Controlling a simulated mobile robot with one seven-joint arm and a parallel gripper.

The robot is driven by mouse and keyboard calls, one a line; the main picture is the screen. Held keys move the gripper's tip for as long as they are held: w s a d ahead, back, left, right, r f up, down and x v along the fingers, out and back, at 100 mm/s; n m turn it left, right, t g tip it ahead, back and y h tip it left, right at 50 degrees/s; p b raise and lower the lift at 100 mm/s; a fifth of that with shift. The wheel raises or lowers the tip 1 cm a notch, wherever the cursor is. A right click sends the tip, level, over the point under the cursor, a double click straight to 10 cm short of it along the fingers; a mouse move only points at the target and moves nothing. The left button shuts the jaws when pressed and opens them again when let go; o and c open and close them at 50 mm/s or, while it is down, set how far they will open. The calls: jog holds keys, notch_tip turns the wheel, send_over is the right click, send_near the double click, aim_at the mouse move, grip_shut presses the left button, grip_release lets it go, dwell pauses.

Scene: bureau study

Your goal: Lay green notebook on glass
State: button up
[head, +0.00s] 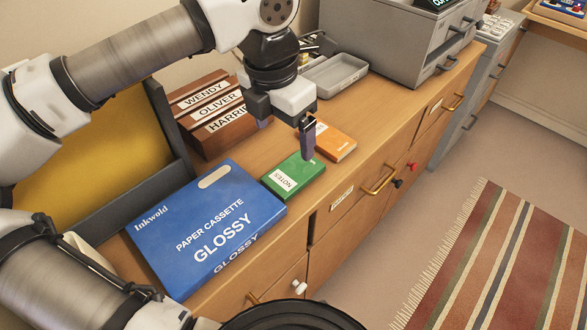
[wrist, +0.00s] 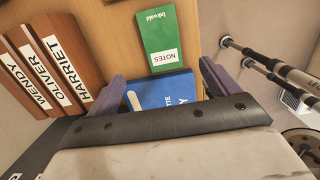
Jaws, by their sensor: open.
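The green notebook (head: 293,176), labelled NOTES, lies flat on the wooden cabinet top beside the blue box's upper right corner. It also shows in the wrist view (wrist: 156,35), ahead of my fingers. My gripper (head: 286,134) is open and empty, above the cabinet top near the notebook. In the wrist view its two fingers (wrist: 162,72) are spread, with the blue box showing between them. I cannot make out any glass in these views.
A blue paper cassette box (head: 205,225) lies in front left. Wooden name blocks (head: 212,112) stand behind. An orange box (head: 335,143) lies right of the notebook. A grey tray (head: 335,75) and a grey machine (head: 395,45) stand farther back. Drawer handles (head: 380,180) project from the cabinet front.

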send_over(293, 172)
jog(key=a, duration=0.1)
jog(key=f, duration=0.4)
jog(key=shift+s+a+f, duration=0.15)
jog(key=shift+s+f, duration=0.1)
jog(key=shift+s, duration=0.1)
jog(key=shift+w+d+f, duration=0.1)
jog(key=shift+d+f, duration=0.1)
jog(key=shift+f, duration=0.75)
jog(key=shift+w+d+f, duration=0.1)
jog(key=shift+d+f, duration=0.1)
jog(key=shift+f, duration=0.75)
jog(key=shift+w+d+f, duration=0.1)
jog(key=shift+d+f, duration=0.1)
jog(key=shift+f, duration=0.75)
jog(key=c, duration=1.2)
jog(key=shift+r, duration=0.1)
